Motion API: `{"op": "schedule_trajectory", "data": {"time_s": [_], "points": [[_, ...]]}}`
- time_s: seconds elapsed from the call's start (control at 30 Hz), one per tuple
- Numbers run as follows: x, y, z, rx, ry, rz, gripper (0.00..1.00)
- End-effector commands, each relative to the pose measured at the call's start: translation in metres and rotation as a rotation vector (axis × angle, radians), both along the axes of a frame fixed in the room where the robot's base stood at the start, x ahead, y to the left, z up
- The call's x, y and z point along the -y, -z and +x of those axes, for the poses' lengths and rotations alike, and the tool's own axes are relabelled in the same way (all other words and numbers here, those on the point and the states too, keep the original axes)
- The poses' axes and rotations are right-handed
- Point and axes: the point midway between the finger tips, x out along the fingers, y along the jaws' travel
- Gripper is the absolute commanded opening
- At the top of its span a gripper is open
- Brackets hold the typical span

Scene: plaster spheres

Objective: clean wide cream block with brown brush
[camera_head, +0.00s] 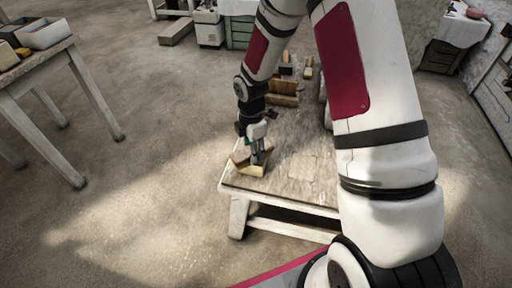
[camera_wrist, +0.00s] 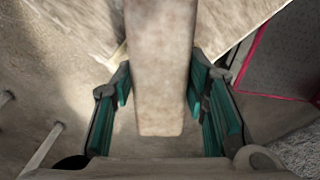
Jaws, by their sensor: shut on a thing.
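My gripper (camera_head: 260,150) is low over the near left corner of the worn table (camera_head: 300,165). In the wrist view its teal fingers (camera_wrist: 160,100) are shut on a long, pale brown piece, which I take to be the handle of the brown brush (camera_wrist: 160,65). In the head view a brown part of the brush (camera_head: 240,157) shows left of the fingers. A cream block (camera_head: 252,170) lies at the table corner just under it. The brush is over or against the block; I cannot tell whether they touch. The wrist view hides most of the block.
Several brown and cream blocks (camera_head: 283,92) stand at the table's far end. The table's middle is mostly bare. My arm hides its right side. Another table (camera_head: 40,65) with grey trays (camera_head: 43,33) stands at the left, with open floor (camera_head: 150,130) between.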

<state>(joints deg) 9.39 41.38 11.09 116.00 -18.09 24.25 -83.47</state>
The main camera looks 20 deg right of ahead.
Motion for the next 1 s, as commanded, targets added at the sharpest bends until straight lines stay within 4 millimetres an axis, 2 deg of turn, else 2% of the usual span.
{"op": "schedule_trajectory", "data": {"time_s": [0.53, 0.87, 1.0], "points": [[-0.025, 0.0, -0.004, 0.001, -0.001, 0.0, 0.19], [-0.024, 0.0, -0.004, 0.001, 0.001, 0.0, 0.19], [-0.019, -0.004, -0.003, 0.001, 0.004, 0.0, 0.19]]}}
